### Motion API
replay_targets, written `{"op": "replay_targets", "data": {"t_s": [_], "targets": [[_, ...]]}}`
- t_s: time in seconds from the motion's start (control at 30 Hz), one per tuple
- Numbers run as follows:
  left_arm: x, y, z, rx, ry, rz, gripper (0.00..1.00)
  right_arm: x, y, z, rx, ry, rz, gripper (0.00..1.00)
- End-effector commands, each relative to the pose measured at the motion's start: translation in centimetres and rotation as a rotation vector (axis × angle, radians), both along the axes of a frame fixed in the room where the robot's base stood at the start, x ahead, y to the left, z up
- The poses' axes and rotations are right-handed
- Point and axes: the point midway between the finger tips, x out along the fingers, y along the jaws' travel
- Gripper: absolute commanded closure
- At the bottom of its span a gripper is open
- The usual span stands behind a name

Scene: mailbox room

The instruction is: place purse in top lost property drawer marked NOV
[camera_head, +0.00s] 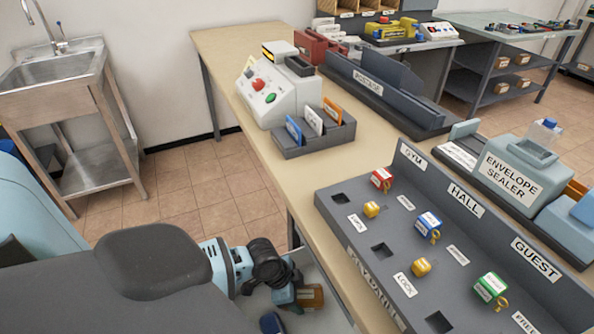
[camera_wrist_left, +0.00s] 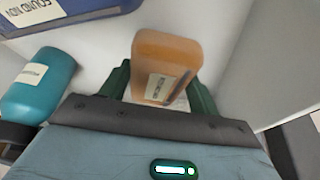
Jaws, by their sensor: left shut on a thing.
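My left gripper (camera_head: 297,292) reaches down beside the near table's left edge. It is shut on an orange-brown labelled item, which I take for the purse (camera_head: 311,298). In the left wrist view, the purse (camera_wrist_left: 163,68) stands between the two dark green fingers (camera_wrist_left: 160,92); its label is too small to read. Below and around it are pale grey inner surfaces (camera_head: 325,318), like an open drawer or bin. A dark blue thing (camera_wrist_left: 60,15) with an upside-down label that seems to read FOUND NOV lies at the top left. No drawer front shows clearly. My right gripper is out of view.
A teal labelled bottle (camera_wrist_left: 38,85) lies left of the purse. On the table (camera_head: 235,48) above stand a dark key board (camera_head: 345,230), a machine with coloured buttons (camera_head: 277,92) and an envelope sealer (camera_head: 510,170). A metal sink (camera_head: 55,85) is at left; tiled floor lies between.

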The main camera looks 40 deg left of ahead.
Motion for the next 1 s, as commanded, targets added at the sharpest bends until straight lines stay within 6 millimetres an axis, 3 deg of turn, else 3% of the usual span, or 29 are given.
{"op": "replay_targets", "data": {"t_s": [0.27,0.7,0.73,0.87,1.0], "targets": [[-0.1,0.0,-3.4,0.0,0.003,0.001,0.63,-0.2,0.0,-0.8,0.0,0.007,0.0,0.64],[-0.1,0.0,-4.0,0.0,0.001,0.0,0.63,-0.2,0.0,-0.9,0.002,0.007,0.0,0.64],[-0.1,0.0,-4.0,0.001,0.002,0.0,0.36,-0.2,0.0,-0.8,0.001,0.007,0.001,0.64],[-0.1,0.0,-3.9,0.0,0.001,0.0,0.19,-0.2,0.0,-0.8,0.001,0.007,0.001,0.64],[-0.1,0.0,-3.9,0.0,0.001,0.0,0.17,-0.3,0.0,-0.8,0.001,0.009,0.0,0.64]]}}
